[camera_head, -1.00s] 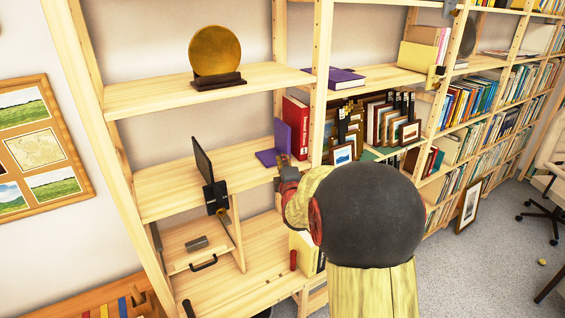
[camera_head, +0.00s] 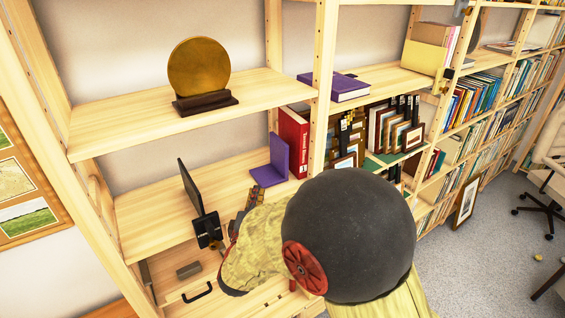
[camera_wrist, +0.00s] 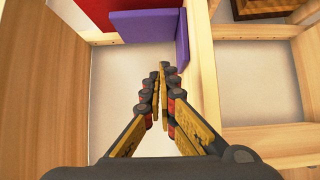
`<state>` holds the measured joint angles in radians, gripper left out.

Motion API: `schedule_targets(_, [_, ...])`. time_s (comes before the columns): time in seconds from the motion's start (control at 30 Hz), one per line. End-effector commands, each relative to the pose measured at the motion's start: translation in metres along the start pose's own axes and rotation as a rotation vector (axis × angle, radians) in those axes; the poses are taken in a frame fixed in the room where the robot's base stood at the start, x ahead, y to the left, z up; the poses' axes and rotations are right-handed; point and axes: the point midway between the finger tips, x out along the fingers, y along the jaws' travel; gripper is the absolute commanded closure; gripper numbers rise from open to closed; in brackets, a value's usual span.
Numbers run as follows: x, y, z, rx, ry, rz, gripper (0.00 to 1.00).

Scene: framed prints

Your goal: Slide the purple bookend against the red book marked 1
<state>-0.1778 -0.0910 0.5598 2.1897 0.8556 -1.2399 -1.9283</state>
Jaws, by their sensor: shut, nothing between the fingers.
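The purple bookend (camera_head: 279,155), L-shaped and upright, stands on the middle shelf with its base plate reaching left. The red book (camera_head: 294,140), with white spine lettering too small to read fully, stands upright just right of it. I cannot tell whether they touch. In the wrist view, the bookend (camera_wrist: 145,26) shows at the top, with part of a red surface (camera_wrist: 100,8) beyond it. My gripper (camera_wrist: 161,68) is shut and empty, apart from the bookend. In the head view, my gripper (camera_head: 258,190) is at the shelf's front, below and left of the bookend, partly hidden by my arm.
A dark thin panel (camera_head: 190,185) stands left on the same shelf. A shelf post (camera_head: 318,110) rises right of the red book. Above are a gold disc (camera_head: 198,66) and a purple book (camera_head: 337,86). Bare shelf lies between panel and bookend.

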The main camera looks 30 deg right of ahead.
Motion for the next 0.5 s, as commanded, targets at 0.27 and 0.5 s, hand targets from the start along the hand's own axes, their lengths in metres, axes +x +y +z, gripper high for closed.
schedule_targets(0.27, [0.025,-0.001,0.001,-0.002,-0.006,-0.001,1.0])
schedule_targets(0.5, [0.073,-0.001,0.001,-0.002,-0.006,0.0,1.0])
